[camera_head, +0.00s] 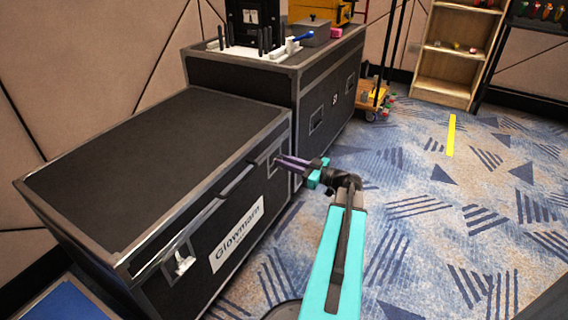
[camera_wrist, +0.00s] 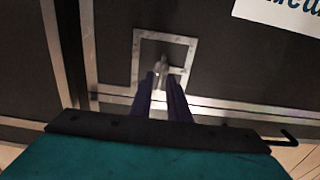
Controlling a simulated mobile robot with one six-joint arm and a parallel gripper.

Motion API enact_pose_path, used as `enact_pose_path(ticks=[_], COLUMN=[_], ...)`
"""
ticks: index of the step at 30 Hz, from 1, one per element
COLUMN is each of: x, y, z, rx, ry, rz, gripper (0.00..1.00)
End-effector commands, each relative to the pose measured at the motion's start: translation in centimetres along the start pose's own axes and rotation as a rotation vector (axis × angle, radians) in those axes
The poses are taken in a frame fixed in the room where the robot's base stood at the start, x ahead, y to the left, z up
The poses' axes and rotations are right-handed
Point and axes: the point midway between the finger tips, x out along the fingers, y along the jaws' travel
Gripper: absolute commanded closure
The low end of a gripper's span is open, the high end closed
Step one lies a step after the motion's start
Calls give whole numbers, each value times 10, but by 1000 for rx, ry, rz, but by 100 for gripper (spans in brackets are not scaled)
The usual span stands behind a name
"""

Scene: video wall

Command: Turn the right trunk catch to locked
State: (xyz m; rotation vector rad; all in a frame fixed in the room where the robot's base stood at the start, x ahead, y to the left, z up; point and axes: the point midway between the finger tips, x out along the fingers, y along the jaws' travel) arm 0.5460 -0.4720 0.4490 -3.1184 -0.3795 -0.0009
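The black trunk (camera_head: 130,150) has metal edges and a white label (camera_head: 237,234) on its front. The right trunk catch (camera_head: 272,159) is at the trunk's right front, partly hidden by my gripper. In the wrist view the right catch's small metal tab (camera_wrist: 162,66) sits inside a square metal frame. My gripper (camera_head: 284,160) is at this catch. In the wrist view its two purple fingers (camera_wrist: 161,77) have a narrow gap between them, with their tips at the tab's near end. Whether they grip the tab is unclear. The left catch (camera_head: 183,262) is pale and apart from my gripper.
A second black case (camera_head: 225,74) stands behind the trunk, with a grey box (camera_head: 311,33) and tools on top. A wooden shelf (camera_head: 443,84) and a yellow floor strip (camera_head: 451,135) are at the back right. The patterned carpet (camera_head: 450,230) is open to the right.

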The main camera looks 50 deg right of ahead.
Motion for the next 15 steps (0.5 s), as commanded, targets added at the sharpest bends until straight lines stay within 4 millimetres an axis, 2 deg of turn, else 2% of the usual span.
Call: enact_pose_path(ticks=[7, 8, 9, 15], x=[2, 3, 3, 3], y=[0, -18, -8, -3], z=[0, -1, 0, 0], rx=[0, 1, 0, 15], ry=[0, -1, -1, 0], rz=[-2, -3, -3, -9], gripper=[100, 100, 100, 100])
